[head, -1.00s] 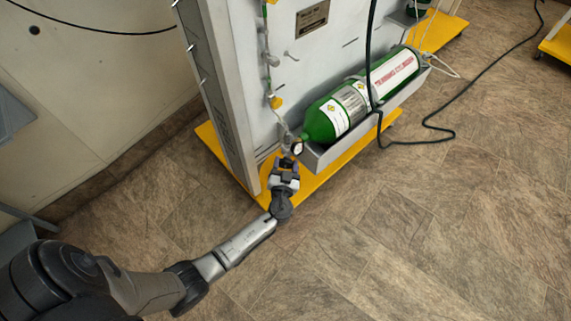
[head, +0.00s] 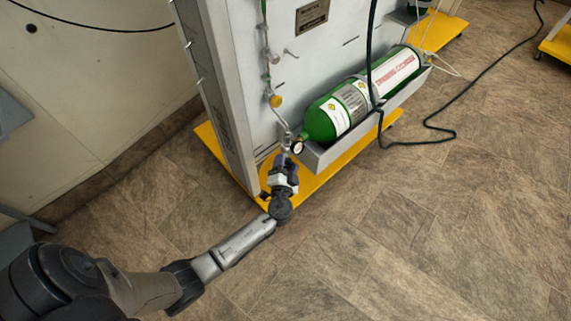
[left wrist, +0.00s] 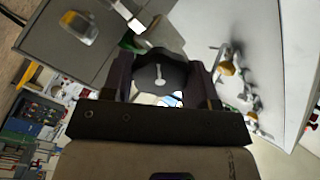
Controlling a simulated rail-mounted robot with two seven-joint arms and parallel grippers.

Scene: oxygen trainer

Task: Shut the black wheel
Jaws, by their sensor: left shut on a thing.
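The black wheel (left wrist: 160,72) shows in the left wrist view as a dark round knob with a pale stem at its middle. My left gripper (left wrist: 160,80) has its two fingers on either side of the wheel and is shut on it. In the head view my left gripper (head: 284,166) is at the lower front corner of the panel, beside the gauge and the valve end of the green cylinder; the wheel is hidden there by the gripper. My right gripper is in neither view.
The green cylinder (head: 321,122) lies in a grey tray (head: 342,146) on the upright panel (head: 309,67). The yellow base (head: 324,174) sticks out below. A dark hose (head: 436,127) runs across the floor on the right. Open floor (head: 430,240) lies in front.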

